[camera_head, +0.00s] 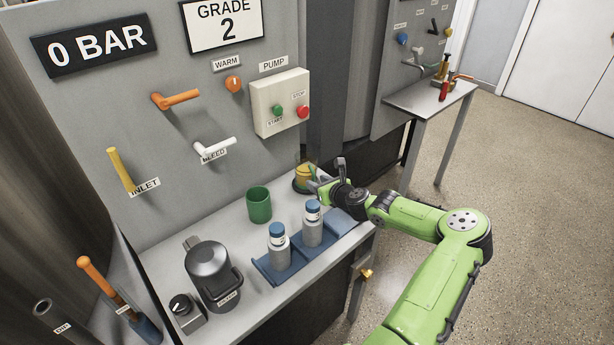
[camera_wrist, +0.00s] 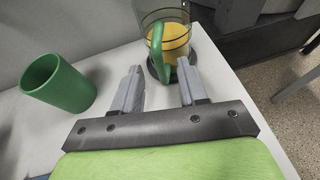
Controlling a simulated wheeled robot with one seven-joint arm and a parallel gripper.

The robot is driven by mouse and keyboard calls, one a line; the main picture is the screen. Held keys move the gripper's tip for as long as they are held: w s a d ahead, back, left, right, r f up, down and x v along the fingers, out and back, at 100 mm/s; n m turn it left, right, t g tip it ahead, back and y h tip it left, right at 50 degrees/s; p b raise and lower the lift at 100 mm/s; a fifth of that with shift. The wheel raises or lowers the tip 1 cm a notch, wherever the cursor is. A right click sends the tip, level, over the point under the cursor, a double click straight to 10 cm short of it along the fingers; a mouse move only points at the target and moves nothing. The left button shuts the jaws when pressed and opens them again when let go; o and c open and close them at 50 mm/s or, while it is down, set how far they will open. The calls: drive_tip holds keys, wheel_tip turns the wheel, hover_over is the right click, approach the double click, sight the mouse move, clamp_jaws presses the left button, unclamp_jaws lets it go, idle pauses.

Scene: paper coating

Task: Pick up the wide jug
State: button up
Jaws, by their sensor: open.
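A clear glass jug (camera_wrist: 178,42) with dark bands, yellow contents and a green handle (camera_wrist: 157,52) stands upright near the far right end of the bench; I take it for the wide jug. In the head view the jug (camera_head: 302,179) is partly hidden behind my gripper (camera_head: 328,177). In the wrist view my gripper (camera_wrist: 159,80) is open and empty. Its two fingers point toward the jug, and the handle shows in line with the gap between them. I cannot tell whether the handle is actually between the fingertips.
A green cup (camera_head: 259,205) stands left of the jug. Two blue-capped bottles (camera_head: 279,256) sit on a blue tray (camera_head: 283,274) in front. A dark grey lidded vessel (camera_head: 212,272) stands at the near left. The wall panel (camera_head: 85,95) with levers rises behind the bench.

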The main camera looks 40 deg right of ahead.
sight(314, 181)
drive_tip(key=x, duration=0.4)
drive_tip(key=shift+f+b, duration=0.2)
drive_tip(key=shift+b, duration=0.2)
drive_tip(key=shift+s+r, duration=0.1)
drive_tip(key=shift+s, duration=0.05)
clamp_jaws()
